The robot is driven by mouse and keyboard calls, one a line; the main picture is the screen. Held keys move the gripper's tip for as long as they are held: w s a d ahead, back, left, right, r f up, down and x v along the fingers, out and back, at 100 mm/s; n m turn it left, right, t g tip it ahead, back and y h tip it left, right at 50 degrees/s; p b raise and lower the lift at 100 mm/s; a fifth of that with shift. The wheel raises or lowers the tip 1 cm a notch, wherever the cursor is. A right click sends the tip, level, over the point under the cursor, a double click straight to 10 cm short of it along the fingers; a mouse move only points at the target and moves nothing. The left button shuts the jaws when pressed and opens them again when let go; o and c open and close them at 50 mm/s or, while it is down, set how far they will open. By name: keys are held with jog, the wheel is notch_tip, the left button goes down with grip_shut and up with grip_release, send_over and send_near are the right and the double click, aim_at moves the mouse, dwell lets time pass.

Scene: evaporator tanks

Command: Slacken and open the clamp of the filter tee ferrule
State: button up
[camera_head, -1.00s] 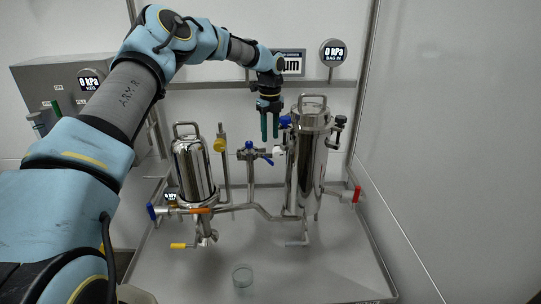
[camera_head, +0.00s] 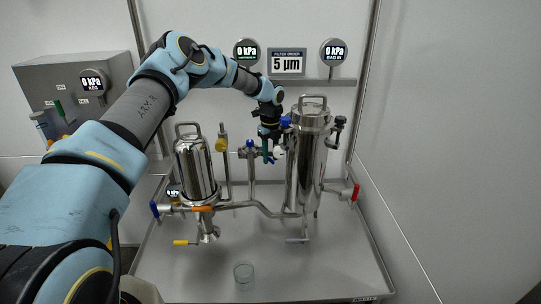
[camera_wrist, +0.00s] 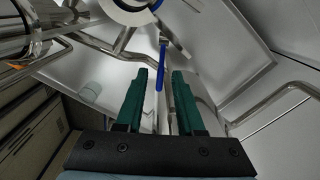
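The steel filter tee (camera_head: 251,165) stands between the two vessels in the head view, with blue handles at its top. A small white part (camera_head: 279,153) sits at its right end; I cannot tell whether it is the ferrule clamp. My gripper (camera_head: 268,152) points down at the tee's right side and hides part of it. In the wrist view its two green fingers (camera_wrist: 159,75) are apart with nothing gripped. A blue lever (camera_wrist: 160,68) shows between and beyond the fingertips. A white and blue round part (camera_wrist: 130,12) is at the top edge. The clamp's state cannot be made out.
A tall steel filter housing (camera_head: 307,165) stands close to the right of my gripper. A shorter steel vessel (camera_head: 195,170) is on the left. Pipes with coloured handles run low between them. A glass beaker (camera_head: 243,272) stands on the otherwise clear tray front.

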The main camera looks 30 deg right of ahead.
grip_shut()
jog(key=shift+a, duration=0.1)
dwell(0.5)
jog(key=shift+w+a+r+m+p, duration=0.15)
jog(key=shift+a+m+p, duration=0.35)
jog(key=shift+m, duration=0.95)
jog(key=shift+w+a+f+m+p, duration=0.15)
jog(key=shift+a+m+p, duration=0.35)
jog(key=shift+m, duration=1)
jog(key=shift+w+a+r+m+p, duration=0.15)
jog(key=shift+a+m+p, duration=0.3)
jog(key=shift+m, duration=1)
jog(key=shift+w+a, duration=0.1)
jog(key=shift+o, duration=0.7)
grip_release()
